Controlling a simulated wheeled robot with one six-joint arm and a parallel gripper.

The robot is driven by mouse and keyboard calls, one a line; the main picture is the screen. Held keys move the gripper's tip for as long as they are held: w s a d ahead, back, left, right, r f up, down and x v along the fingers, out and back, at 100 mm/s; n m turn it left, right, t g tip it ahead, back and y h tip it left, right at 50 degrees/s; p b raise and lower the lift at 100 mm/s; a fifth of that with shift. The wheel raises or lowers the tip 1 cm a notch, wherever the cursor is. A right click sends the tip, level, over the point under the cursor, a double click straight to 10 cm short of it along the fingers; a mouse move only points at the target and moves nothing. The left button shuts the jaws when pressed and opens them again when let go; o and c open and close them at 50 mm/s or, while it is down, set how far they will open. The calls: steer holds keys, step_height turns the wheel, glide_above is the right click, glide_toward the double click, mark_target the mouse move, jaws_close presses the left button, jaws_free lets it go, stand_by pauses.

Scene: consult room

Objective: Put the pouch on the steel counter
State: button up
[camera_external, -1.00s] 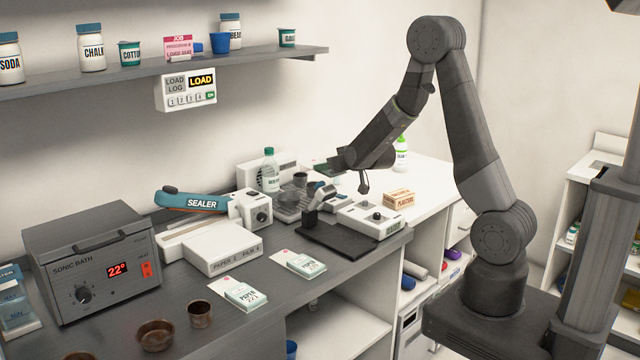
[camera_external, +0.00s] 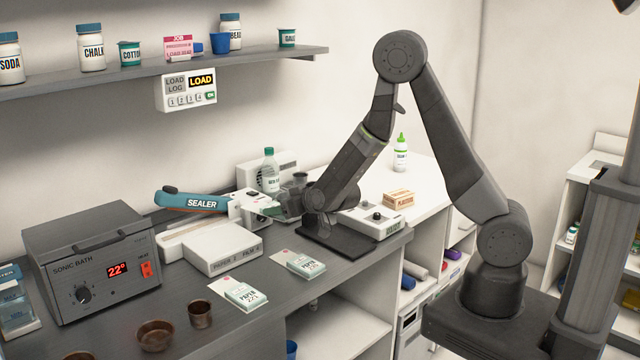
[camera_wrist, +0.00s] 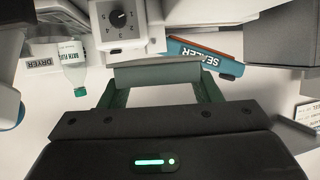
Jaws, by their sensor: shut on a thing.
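My gripper (camera_external: 285,209) is low over the back of the counter, left of the black pad. In the wrist view my gripper (camera_wrist: 158,88) has its two fingers apart, shut on a flat grey-green piece, which I take to be the pouch (camera_wrist: 156,72). In the external view only a small green edge of the pouch (camera_external: 272,211) shows beside the fingers. The dark grey steel counter (camera_external: 185,290) runs along the wall below. I cannot tell whether the pouch touches anything beneath it.
The teal sealer (camera_external: 190,201), a white dial box (camera_wrist: 121,22) and a clear bottle (camera_external: 270,170) stand close to my gripper. A white paper and film box (camera_external: 222,252), paper packs (camera_external: 247,296) and the sonic bath (camera_external: 95,260) occupy the counter. Bare counter lies between them.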

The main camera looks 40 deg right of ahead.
mark_target(289, 287)
steer(key=s+a+f, duration=0.1)
steer(key=s+a, duration=0.2)
steer(key=s, duration=0.1)
steer(key=s+a+f+n+y+b, duration=0.1)
steer(key=s+a+f, duration=0.1)
steer(key=s, duration=0.3)
steer(key=s+a+f+n+y, duration=0.1)
steer(key=s+a+f, duration=0.1)
steer(key=s+a, duration=0.2)
steer(key=shift+s+a+g, duration=0.25)
steer(key=shift+a+g, duration=0.15)
steer(key=shift+f+b, duration=1.85)
steer(key=shift+f, duration=1.15)
steer(key=shift+f+b, duration=0.65)
steer(key=shift+b, duration=0.1)
steer(key=o, duration=1.2)
steer(key=shift+s+r, duration=0.1)
steer(key=b+v, duration=0.2)
steer(key=v, duration=1.1)
steer(key=shift+s+d, duration=0.25)
steer(key=shift+d, duration=0.1)
